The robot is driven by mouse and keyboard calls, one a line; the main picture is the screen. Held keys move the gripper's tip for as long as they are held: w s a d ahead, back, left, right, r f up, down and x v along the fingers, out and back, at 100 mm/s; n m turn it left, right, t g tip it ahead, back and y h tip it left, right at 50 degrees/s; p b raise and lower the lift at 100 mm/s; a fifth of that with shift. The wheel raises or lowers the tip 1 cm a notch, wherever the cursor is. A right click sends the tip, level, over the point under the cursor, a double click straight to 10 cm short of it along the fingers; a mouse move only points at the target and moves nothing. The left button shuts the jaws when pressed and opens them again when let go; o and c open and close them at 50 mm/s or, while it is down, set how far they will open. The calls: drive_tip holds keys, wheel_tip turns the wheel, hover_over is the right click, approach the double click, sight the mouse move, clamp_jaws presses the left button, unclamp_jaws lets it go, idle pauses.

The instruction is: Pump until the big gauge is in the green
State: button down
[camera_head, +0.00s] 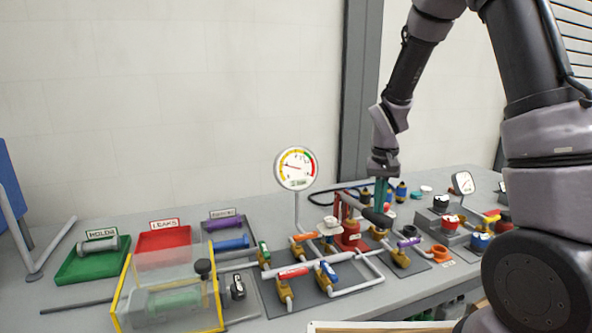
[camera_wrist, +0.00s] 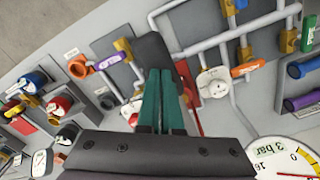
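The big round gauge (camera_head: 296,168) stands on a thin post; its thin needle points left, toward the yellow band, away from the green band at upper right. Part of its dial, marked "3 bar", shows in the wrist view (camera_wrist: 285,158). The red hand pump (camera_head: 350,236) has a lever ending in a thick dark grip (camera_head: 376,217), also in the wrist view (camera_wrist: 152,52). My gripper (camera_head: 380,204) points down at this grip. Its teal fingers (camera_wrist: 160,74) are close together with their tips at the grip; no grip shows between them. Contact is hard to tell.
Pipes and colored valves (camera_head: 295,272) surround the pump. A yellow-edged clear box (camera_head: 168,290) and green (camera_head: 92,262) and red (camera_head: 163,240) trays stand left. A smaller gauge (camera_head: 463,183) and colored buttons (camera_head: 447,222) are right.

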sight(377, 217)
drive_tip(key=shift+f, duration=2.2)
drive_tip(key=shift+r, duration=4.5)
drive_tip(key=shift+f, duration=4.5)
drive_tip(key=shift+r, duration=4.5)
drive_tip(key=shift+f, duration=0.15)
